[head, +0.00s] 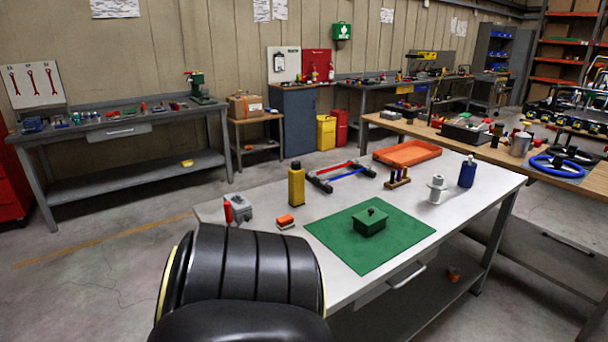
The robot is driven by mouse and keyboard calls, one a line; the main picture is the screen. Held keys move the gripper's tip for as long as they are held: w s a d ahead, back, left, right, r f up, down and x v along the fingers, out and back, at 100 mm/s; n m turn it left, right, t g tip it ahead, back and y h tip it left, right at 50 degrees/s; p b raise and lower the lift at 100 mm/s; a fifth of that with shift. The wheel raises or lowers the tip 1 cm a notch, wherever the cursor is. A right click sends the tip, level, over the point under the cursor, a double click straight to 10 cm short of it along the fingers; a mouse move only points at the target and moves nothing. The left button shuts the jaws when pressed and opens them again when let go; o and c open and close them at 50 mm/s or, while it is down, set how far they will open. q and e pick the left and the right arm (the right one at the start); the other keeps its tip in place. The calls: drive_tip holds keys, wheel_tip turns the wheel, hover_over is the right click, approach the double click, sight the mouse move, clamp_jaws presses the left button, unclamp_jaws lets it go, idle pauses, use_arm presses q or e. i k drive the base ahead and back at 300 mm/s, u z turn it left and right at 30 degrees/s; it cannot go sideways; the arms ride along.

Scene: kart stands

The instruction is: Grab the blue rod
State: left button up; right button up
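A blue rod (349,174) lies toward the back of the light-topped table (255,198). It is alongside a red rod (334,167), and both lie between dark and grey end pieces. The blue rod is on the nearer side. Whether it rests on or is fixed to the end pieces is too small to tell. Neither of my grippers is in the head view, and nothing is seen touching the rod.
A yellow bottle (296,186) stands left of the rods, and a small peg rack (398,178) stands right. An orange tray (407,153) is behind. A blue bottle (467,172) stands at right.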

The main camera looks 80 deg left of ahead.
sight(325, 181)
drive_tip(key=u, duration=0.9)
drive_tip(key=i, duration=3.25)
drive_tip(key=z, duration=3.9)
